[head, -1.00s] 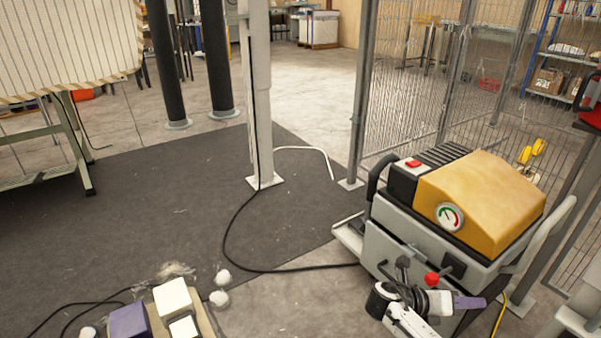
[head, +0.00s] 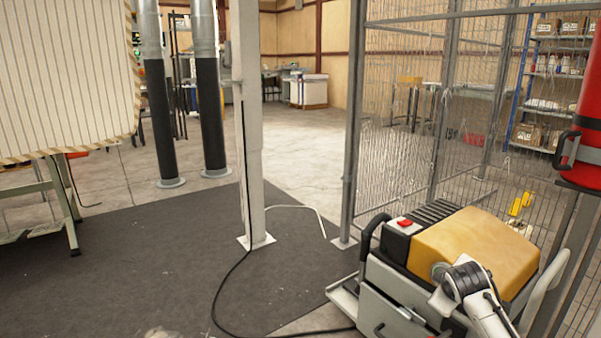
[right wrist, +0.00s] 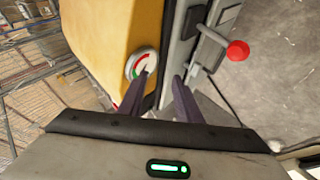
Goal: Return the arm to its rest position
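My right arm (head: 472,292) comes in from the lower right in the head view, in front of the machine with the yellow hood (head: 470,245). Its gripper fingers cannot be made out there. In the right wrist view my right gripper (right wrist: 161,80) has two purple fingers spread apart with nothing held between them. A round gauge (right wrist: 141,62) shows just beyond the left finger. A lever with a red knob (right wrist: 238,51) is to the right of the fingers. I cannot tell whether the fingers touch the machine. My left arm and gripper are not in view.
A wire mesh cage (head: 405,150) stands behind the machine. A red cylinder (head: 588,130) is at the right edge. A pale post (head: 250,130) stands on the dark mat (head: 150,265). A striped panel (head: 60,80) is at left. The mat's middle is mostly clear, with a cable across it.

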